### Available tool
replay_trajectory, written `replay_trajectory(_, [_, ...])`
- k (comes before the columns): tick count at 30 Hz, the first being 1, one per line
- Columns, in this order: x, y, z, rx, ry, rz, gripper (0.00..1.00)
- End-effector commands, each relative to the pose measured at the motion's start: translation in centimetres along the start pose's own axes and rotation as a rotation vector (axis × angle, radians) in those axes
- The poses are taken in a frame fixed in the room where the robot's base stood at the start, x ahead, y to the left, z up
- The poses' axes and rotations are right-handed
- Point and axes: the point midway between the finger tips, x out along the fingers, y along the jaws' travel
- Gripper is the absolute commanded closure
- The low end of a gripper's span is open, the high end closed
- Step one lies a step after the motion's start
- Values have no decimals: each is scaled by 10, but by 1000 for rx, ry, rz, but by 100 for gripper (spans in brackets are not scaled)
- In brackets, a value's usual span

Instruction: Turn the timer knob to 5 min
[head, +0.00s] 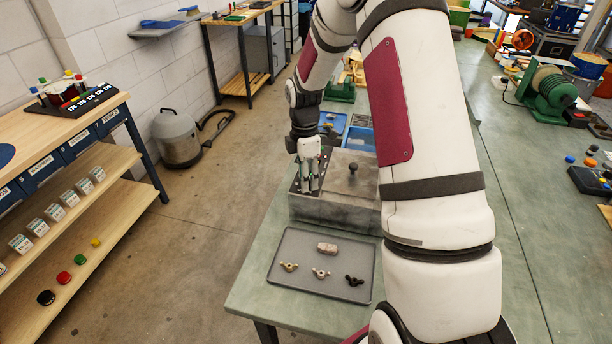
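A grey box-shaped machine (335,213) stands on the green bench, with a dark lid (345,186) that carries a round black handle (353,167). A narrow dark control strip (295,184) runs along the machine's left side. My gripper (309,189) points down over this strip, with its fingertips at or just above the strip's near part. The timer knob cannot be made out; the fingers cover that area. The fingers look close together, but whether they are apart, shut or touching a knob is too small to tell. No dial marks are readable.
My arm hides the bench's right part.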

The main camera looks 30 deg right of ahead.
Motion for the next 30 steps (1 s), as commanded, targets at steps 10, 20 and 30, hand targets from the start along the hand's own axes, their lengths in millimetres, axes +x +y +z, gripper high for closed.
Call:
replay_trajectory(10, [0, 0, 0, 4, 0, 0, 100])
replay_trajectory(20, [0, 0, 1, 119, 6, 0, 100])
replay_trajectory(30, [0, 1, 1, 413, 21, 0, 100])
